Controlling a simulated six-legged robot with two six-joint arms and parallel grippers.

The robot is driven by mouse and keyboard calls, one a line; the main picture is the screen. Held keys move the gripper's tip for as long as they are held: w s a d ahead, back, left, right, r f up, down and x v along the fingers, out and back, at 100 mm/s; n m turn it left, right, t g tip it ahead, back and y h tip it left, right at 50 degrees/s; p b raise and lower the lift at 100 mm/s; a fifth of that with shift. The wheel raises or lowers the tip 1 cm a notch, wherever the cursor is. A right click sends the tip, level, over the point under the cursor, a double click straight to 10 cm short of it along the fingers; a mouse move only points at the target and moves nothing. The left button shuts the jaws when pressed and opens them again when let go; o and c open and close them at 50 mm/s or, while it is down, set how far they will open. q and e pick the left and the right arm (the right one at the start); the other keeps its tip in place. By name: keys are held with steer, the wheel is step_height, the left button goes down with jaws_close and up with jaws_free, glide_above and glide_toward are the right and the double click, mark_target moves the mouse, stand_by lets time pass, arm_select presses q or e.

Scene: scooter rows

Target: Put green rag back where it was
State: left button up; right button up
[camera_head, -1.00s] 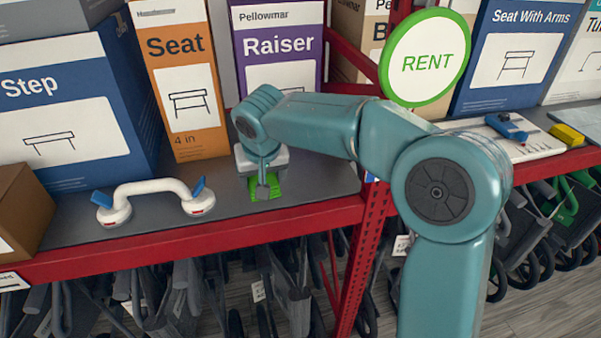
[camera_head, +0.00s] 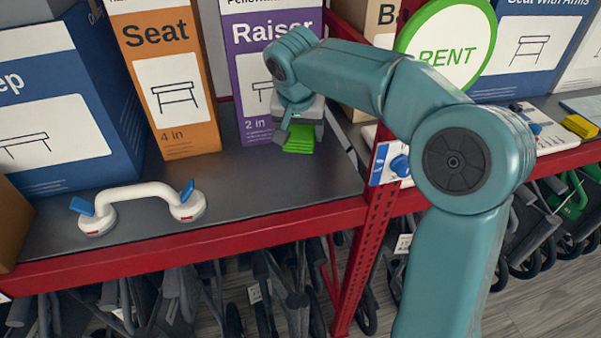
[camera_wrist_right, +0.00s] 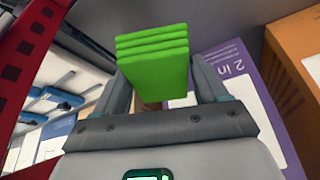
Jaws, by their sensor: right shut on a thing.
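The green rag (camera_head: 299,139) is a bright green folded stack at the back right of the grey shelf (camera_head: 250,182), in front of the purple Raiser box (camera_head: 254,92). My right gripper (camera_head: 296,124) is over the rag. In the right wrist view the rag (camera_wrist_right: 155,66) sits between the two fingers of my right gripper (camera_wrist_right: 155,85), which is shut on it. I cannot tell whether the rag touches the shelf. My left gripper is not in view.
A white grab handle (camera_head: 143,192) with blue levers lies on the shelf's front left. An orange Seat box (camera_head: 171,90) and a blue Step box (camera_head: 70,120) stand behind. A red post (camera_head: 372,220) and a round RENT sign (camera_head: 447,45) are at the right. The middle shelf is clear.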

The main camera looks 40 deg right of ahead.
glide_above(300, 179)
steer(key=s+a, duration=0.1)
step_height(300, 179, down, 8)
steer(key=shift+a, duration=0.15)
steer(key=shift+s+f, duration=0.1)
steer(key=shift+f, duration=0.2)
step_height(300, 179, down, 4)
steer(key=shift+f+p, duration=0.2)
steer(key=shift+p, duration=0.15)
steer(key=shift+f, duration=0.1)
steer(key=o, duration=0.9)
steer(key=shift+o, duration=0.2)
